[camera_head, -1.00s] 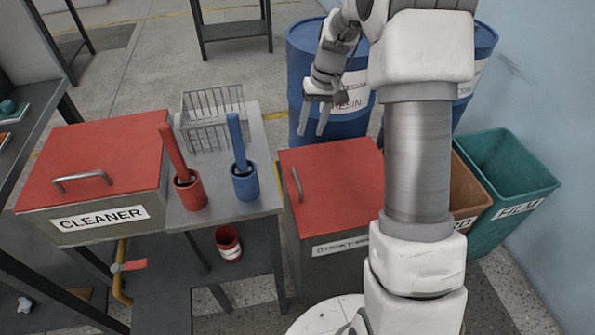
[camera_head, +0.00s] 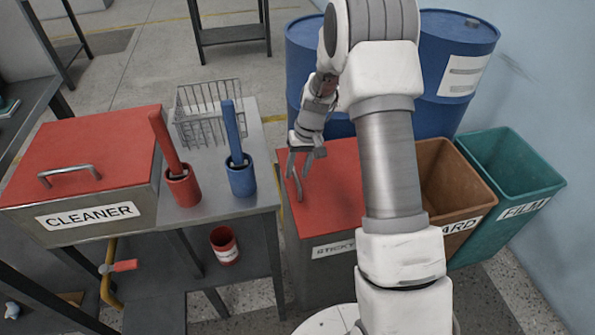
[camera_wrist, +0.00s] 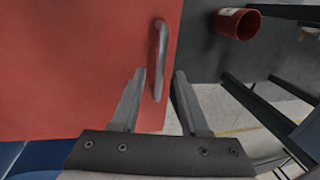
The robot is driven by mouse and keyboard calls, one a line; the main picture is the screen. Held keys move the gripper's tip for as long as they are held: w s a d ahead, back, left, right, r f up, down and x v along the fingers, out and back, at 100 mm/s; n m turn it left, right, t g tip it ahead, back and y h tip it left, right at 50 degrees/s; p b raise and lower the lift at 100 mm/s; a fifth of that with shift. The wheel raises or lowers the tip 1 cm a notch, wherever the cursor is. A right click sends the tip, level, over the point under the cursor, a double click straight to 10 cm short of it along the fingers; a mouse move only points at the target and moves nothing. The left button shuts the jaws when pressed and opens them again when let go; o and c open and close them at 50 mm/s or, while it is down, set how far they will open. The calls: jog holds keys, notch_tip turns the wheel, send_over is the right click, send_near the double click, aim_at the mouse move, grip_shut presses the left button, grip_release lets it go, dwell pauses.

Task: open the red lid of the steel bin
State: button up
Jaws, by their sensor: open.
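The steel bin (camera_head: 318,282), labelled "STICKY…", stands right of the bench with its red lid (camera_head: 335,205) down. The lid also fills the left of the wrist view (camera_wrist: 75,65). A grey bar handle (camera_head: 296,186) runs along the lid's left edge. My gripper (camera_head: 298,172) is open at the handle. In the wrist view the fingers (camera_wrist: 159,76) stand on either side of the near end of the handle (camera_wrist: 160,45), with visible gaps. I cannot tell how far above the lid the fingertips are. My arm hides the lid's right part.
Left of the bin is a bench (camera_head: 215,212) with a red pot (camera_head: 183,188), a blue pot (camera_head: 241,178) and a wire basket (camera_head: 208,112). A red-lidded CLEANER tank (camera_head: 90,150) is farther left. Blue drums (camera_head: 455,65) stand behind; brown (camera_head: 440,165) and teal (camera_head: 515,165) bins stand right.

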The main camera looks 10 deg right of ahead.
grip_shut()
dwell(1.5)
